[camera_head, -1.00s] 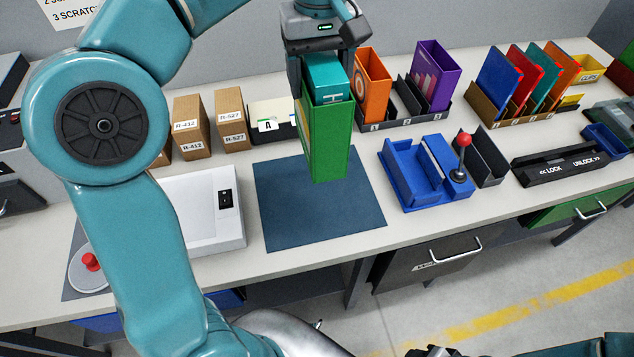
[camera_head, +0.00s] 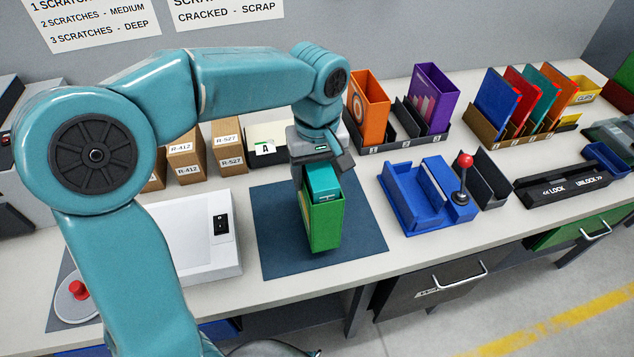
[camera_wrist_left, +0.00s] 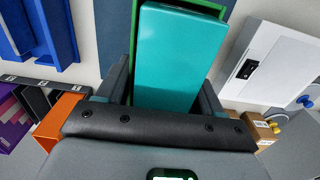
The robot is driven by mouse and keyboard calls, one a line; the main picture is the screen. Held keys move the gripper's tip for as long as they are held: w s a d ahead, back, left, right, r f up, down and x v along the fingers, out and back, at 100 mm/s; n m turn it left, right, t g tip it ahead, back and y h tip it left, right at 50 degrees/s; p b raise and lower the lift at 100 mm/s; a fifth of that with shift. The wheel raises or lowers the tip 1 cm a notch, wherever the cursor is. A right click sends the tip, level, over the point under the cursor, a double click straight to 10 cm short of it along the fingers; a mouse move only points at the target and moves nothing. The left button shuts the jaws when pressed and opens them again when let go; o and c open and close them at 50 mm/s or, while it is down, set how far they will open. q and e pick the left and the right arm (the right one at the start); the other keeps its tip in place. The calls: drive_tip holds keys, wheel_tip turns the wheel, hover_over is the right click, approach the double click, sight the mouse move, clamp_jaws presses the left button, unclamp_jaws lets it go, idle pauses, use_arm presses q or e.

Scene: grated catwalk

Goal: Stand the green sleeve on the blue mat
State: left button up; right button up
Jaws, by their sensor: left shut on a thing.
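The green sleeve (camera_head: 324,225) is upright or nearly so over the blue mat (camera_head: 280,247), with a teal block-like insert (camera_head: 322,183) in its open top. In the left wrist view the teal insert (camera_wrist_left: 178,55) fills the space between the fingers, and only thin green edges of the sleeve (camera_wrist_left: 195,5) show. My right gripper is not in view.
A white box with a switch (camera_head: 195,240) stands left of the mat. A blue fixture (camera_head: 412,195) with a red-knobbed lever (camera_head: 464,162) stands to the right. Behind are brown boxes (camera_head: 186,165) and a rack with orange (camera_head: 368,105) and purple (camera_head: 432,97) sleeves.

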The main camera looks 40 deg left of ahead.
use_arm(q)
wheel_tip(320, 180, down, 3)
drive_tip(key=shift+f, duration=0.1)
drive_tip(key=shift+f, duration=0.15)
drive_tip(key=o, duration=1.3)
drive_tip(key=shift+w+d, duration=0.1)
wheel_tip(320, 180, up, 12)
drive_tip(key=shift+f+p, duration=0.1)
drive_tip(key=shift+p, duration=0.35)
drive_tip(key=shift+r, duration=0.35)
